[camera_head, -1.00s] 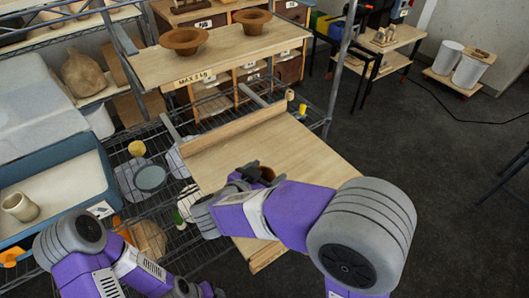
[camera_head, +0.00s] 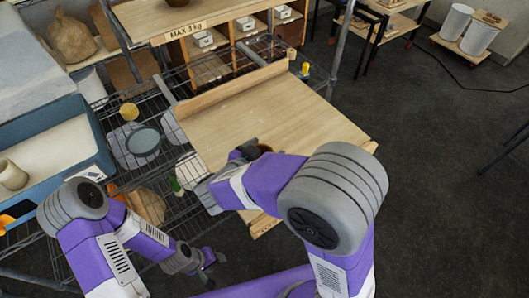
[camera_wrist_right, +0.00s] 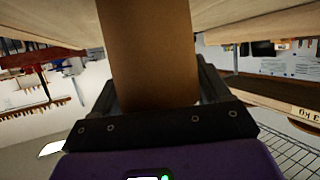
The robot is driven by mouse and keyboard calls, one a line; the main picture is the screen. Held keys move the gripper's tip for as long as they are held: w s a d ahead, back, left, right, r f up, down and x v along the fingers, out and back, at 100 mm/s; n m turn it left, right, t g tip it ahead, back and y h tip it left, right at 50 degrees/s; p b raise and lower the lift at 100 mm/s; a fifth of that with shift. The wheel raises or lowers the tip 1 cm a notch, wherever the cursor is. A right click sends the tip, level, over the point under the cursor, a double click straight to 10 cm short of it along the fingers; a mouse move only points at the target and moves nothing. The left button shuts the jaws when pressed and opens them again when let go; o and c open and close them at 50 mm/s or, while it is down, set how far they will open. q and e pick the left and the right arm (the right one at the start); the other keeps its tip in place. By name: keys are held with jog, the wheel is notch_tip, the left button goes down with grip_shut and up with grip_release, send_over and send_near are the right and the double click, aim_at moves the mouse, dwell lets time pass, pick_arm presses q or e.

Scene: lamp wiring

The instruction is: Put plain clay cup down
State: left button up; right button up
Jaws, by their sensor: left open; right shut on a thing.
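The plain clay cup (camera_wrist_right: 148,55) is brown and fills the middle of the right wrist view between the fingers of my right gripper (camera_wrist_right: 155,95). My right gripper (camera_head: 248,152) is shut on it over the pale wooden board (camera_head: 285,118). In the head view only a small brown part of the cup (camera_head: 264,148) shows behind the gripper and arm. I cannot tell whether its base touches the board. My left gripper (camera_head: 208,264) is open and empty, low in front of the wire rack.
The wooden board has a raised back ledge (camera_head: 235,88) and free room behind and right of the cup. An upper shelf (camera_head: 205,18) marked MAX 3 kg stands behind. A blue tray (camera_head: 75,122) with a pale cup (camera_head: 12,175) is at left. A metal post (camera_head: 343,50) rises behind the board.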

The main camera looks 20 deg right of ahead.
jog(key=shift+r, duration=0.1)
jog(key=o, duration=1.2)
jog(key=shift+s+a+r, duration=0.1)
jog(key=shift+a+r, duration=0.05)
jog(key=shift+p+v, duration=2.15)
jog(key=shift+v, duration=3.65)
